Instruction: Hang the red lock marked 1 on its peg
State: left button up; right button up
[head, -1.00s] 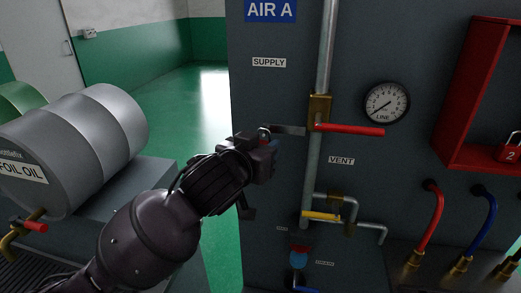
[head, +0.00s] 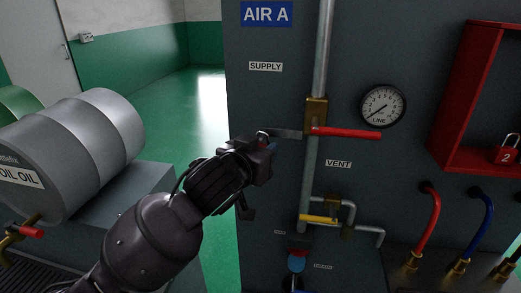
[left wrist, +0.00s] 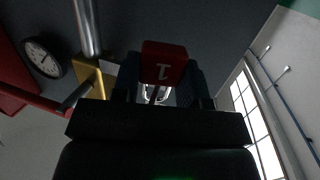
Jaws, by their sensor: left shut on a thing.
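The red lock marked 1 (left wrist: 164,63) is held between the fingers of my left gripper (left wrist: 160,88) in the left wrist view, its digit upside down there. Its metal shackle (left wrist: 157,93) shows below the red body. In the head view my left gripper (head: 268,155) is shut, at the left end of a grey metal tab (head: 286,134) on the supply valve (head: 315,117). The lock body is mostly hidden there by the gripper. I cannot tell whether the shackle is around the tab. The peg for lock 1 is not identifiable. My right gripper is not in view.
A red box (head: 481,165) at the right holds a red lock marked 2 (head: 507,155). The red valve handle (head: 347,132), a gauge (head: 383,106) and pipes stand out from the panel. A grey drum (head: 75,150) lies at the left. Open green floor lies behind.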

pick_arm(q)
jog(key=o, duration=1)
jog(key=shift+o, duration=0.2)
jog(key=shift+s, duration=0.1)
